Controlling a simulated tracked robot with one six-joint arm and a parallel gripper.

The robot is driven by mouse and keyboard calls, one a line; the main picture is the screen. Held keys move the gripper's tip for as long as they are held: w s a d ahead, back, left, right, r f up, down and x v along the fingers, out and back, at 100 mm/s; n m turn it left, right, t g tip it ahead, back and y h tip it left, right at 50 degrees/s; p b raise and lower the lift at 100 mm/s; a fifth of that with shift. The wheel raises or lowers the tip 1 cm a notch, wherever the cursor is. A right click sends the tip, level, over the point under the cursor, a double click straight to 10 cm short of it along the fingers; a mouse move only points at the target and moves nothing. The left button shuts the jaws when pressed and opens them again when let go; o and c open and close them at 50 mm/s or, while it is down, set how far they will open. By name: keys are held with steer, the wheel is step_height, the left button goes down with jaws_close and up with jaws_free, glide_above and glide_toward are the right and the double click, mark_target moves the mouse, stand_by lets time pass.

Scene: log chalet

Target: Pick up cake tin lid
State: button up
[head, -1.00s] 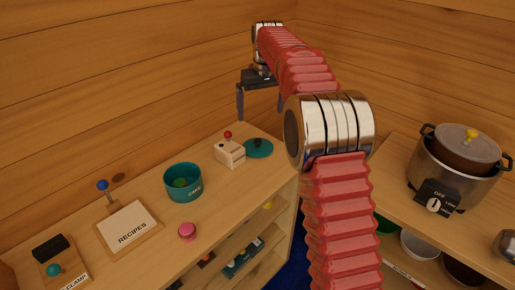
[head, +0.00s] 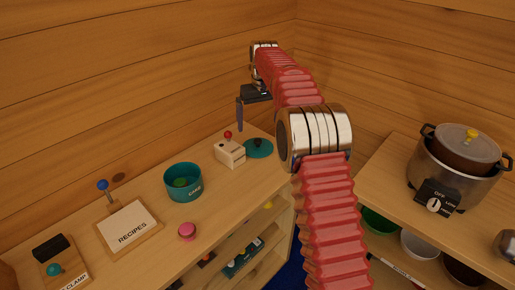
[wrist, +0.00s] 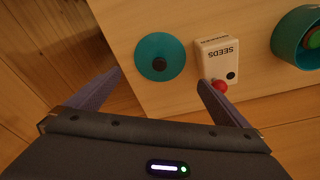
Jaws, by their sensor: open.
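The cake tin lid (head: 259,148) is a flat teal disc with a dark knob, lying on the wooden shelf top near its far right end. It also shows in the wrist view (wrist: 150,48), beyond and between my open fingers. The teal cake tin (head: 184,184) stands farther left on the same top, with something green inside; part of it shows at the right edge of the wrist view (wrist: 291,38). My gripper (wrist: 155,92) is open and empty, above the lid and apart from it.
A cream SEEDS box (head: 230,154) with a red knob stands close beside the lid. A pink knob (head: 187,231), a RECIPES board (head: 128,227) and a clamp block (head: 52,250) are farther left. Log walls close in behind. A cooker (head: 455,170) stands on the right counter.

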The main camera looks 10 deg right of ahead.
mark_target(258, 140)
steer(key=shift+w+f, duration=0.2)
steer(key=shift+f, duration=1.15)
steer(key=shift+w+f, duration=0.2)
steer(key=shift+f, duration=1.15)
steer(key=shift+w+a+f, duration=0.1)
steer(key=shift+w+f, duration=0.05)
steer(key=shift+f, duration=1.15)
steer(key=shift+w+f, duration=0.1)
steer(key=shift+f, duration=1.2)
steer(key=c, duration=0.8)
